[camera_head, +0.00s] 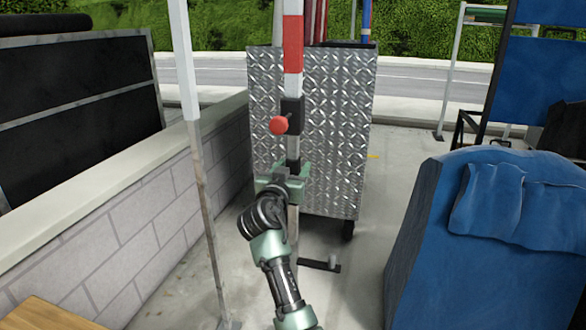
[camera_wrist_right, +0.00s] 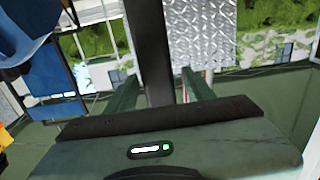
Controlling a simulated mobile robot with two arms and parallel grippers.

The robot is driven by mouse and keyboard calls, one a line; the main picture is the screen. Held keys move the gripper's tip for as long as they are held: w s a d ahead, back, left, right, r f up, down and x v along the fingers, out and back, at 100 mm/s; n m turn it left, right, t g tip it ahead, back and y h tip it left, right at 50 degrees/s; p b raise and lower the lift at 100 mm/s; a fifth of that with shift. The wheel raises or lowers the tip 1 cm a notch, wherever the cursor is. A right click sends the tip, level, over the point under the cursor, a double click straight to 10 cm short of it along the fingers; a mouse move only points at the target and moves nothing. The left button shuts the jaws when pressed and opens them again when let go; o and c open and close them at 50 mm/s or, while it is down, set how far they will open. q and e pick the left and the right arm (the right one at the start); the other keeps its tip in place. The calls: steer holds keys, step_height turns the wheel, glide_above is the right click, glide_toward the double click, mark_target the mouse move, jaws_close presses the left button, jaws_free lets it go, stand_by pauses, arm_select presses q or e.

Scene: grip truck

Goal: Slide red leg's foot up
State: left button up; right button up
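The red leg (camera_head: 293,45) is an upright pole with a red band and white above it, in front of a metal cart. A black clamp with a round red knob (camera_head: 280,125) sits on it below the red band. My right gripper (camera_head: 283,178), green, is at the pole below the knob. In the right wrist view, its two fingers (camera_wrist_right: 160,90) stand apart on either side of a dark upright bar (camera_wrist_right: 150,45), with gaps visible. The gripper looks open around the bar. My arm hides part of the pole's lower end. My left gripper is not in view.
A diamond-plate cart (camera_head: 335,130) stands right behind the leg. Another white and grey pole (camera_head: 190,100) stands to the left, by a low block wall (camera_head: 130,235). A blue padded object (camera_head: 500,250) fills the right. Some floor (camera_head: 385,190) is clear between cart and blue object.

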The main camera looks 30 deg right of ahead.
steer(key=v, duration=0.7)
steer(key=shift+s+a, duration=0.25)
steer(key=shift+a, duration=0.05)
